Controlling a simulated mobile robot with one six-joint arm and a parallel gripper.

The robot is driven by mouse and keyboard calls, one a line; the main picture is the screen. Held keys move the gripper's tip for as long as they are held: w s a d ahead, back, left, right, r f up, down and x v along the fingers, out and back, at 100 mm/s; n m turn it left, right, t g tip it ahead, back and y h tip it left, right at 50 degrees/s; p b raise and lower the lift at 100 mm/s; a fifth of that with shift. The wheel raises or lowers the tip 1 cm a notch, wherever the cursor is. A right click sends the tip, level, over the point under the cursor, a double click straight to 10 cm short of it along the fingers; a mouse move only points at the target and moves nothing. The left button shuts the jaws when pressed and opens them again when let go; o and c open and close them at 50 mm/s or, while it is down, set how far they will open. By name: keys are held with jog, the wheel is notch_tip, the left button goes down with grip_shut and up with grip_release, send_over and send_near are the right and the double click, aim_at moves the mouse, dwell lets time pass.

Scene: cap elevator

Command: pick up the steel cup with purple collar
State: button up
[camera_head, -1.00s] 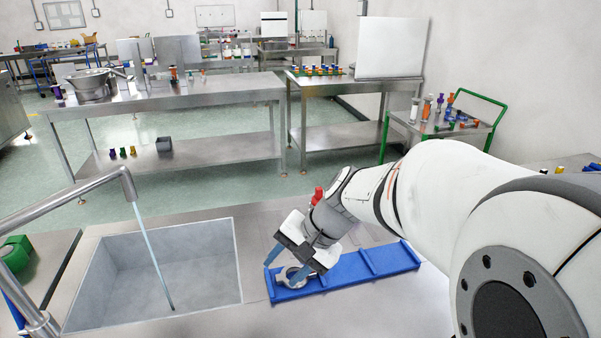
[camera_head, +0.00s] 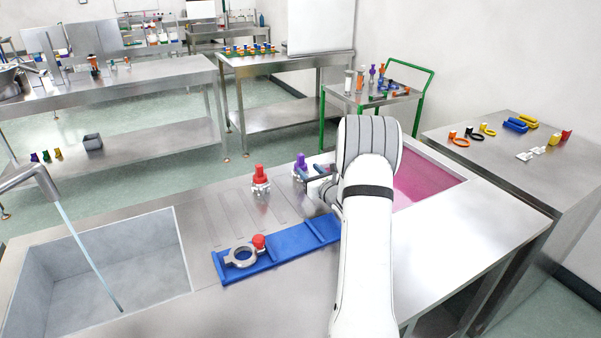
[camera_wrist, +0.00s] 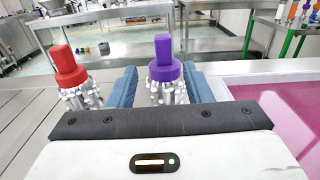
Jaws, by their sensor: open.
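The steel cup with purple collar (camera_head: 300,162) stands upright on the steel counter, beyond the blue tray. It also shows in the wrist view (camera_wrist: 165,70), with a tall purple top over a knobbly steel body. My gripper (camera_head: 312,180) is low beside it, partly hidden by my arm in the head view. In the wrist view my gripper (camera_wrist: 162,88) is open, with one blue finger on each side of the purple-collared cup. I cannot tell whether either finger touches it. The cup's base is hidden behind the gripper body.
A similar steel cup with a red collar (camera_head: 260,178) stands close on the left. A blue tray (camera_head: 290,244) in front holds a grey ring clamp with a red knob (camera_head: 240,256). A sink (camera_head: 100,280) lies left, a pink-bottomed basin (camera_head: 425,182) right.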

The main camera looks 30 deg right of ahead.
aim_at(302, 162)
jog(key=shift+w+d, duration=0.25)
jog(key=shift+w, duration=0.1)
jog(key=w+p, duration=0.2)
jog(key=w, duration=0.5)
jog(key=shift+f+p, duration=0.1)
jog(key=shift+p, duration=0.2)
grip_shut()
